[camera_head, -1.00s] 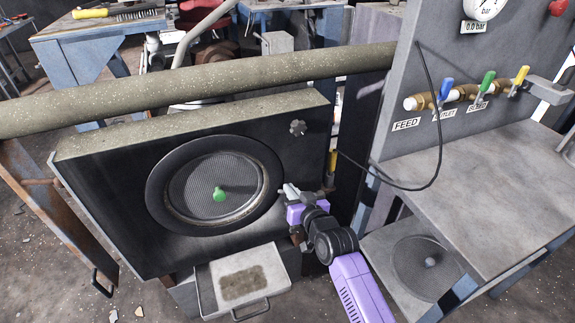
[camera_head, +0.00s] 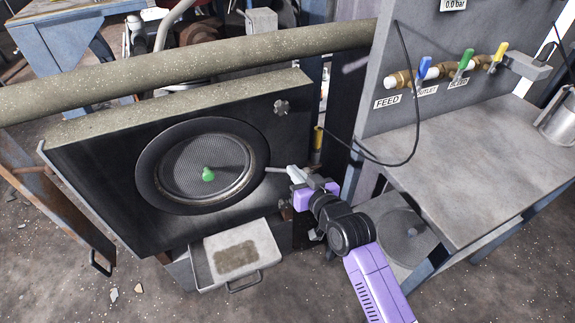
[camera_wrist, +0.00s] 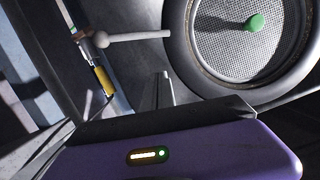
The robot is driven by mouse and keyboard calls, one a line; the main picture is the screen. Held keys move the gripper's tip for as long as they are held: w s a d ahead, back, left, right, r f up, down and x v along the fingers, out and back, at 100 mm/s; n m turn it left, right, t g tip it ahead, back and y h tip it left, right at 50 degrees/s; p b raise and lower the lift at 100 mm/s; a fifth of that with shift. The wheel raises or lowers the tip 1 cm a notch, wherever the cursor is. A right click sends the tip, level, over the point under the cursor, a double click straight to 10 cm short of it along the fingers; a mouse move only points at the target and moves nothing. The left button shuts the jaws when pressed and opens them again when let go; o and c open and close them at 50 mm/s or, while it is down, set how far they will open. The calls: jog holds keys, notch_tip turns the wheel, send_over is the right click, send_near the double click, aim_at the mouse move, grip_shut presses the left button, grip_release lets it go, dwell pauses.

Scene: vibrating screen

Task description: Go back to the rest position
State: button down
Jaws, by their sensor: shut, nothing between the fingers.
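My gripper (camera_head: 290,172) is shut and empty at the right side of the black screen box (camera_head: 95,185), on the end of my purple and black arm. It is to the right of the round mesh screen (camera_head: 185,165) with its green knob (camera_head: 208,175). In the wrist view my shut gripper (camera_wrist: 165,88) points toward the box face. The mesh (camera_wrist: 235,50) and green knob (camera_wrist: 255,21) show at upper right there. I cannot tell whether the fingertips touch the box.
A grey tray (camera_head: 213,250) sticks out below the box. A thick pipe (camera_head: 200,75) crosses above. At right is a grey bench (camera_head: 470,165) with a metal jug (camera_head: 558,125), a hanging black cable (camera_head: 415,110), and blue (camera_head: 424,68), green (camera_head: 462,60) and yellow (camera_head: 497,55) valve handles.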

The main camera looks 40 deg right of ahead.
jog(key=shift+s+a+r, duration=0.15)
jog(key=shift+s+r, duration=0.05)
jog(key=shift+s, duration=0.45)
jog(key=s+a+r+t+h, duration=0.1)
jog(key=s+r+t, duration=0.1)
jog(key=s+r, duration=0.3)
jog(key=s+a+n+y, duration=0.1)
jog(key=s+a, duration=0.4)
jog(key=s, duration=0.5)
jog(key=s+a+r+n+g+y, duration=0.1)
jog(key=s+a, duration=0.4)
jog(key=s, duration=0.5)
jog(key=s+a+r+n+g+y+p, duration=0.1)
jog(key=s+a, duration=0.3)
jog(key=s, duration=0.6)
jog(key=shift+s+a+n+y, duration=0.15)
jog(key=shift+a+n+y, duration=0.25)
jog(key=shift+n+y, duration=0.4)
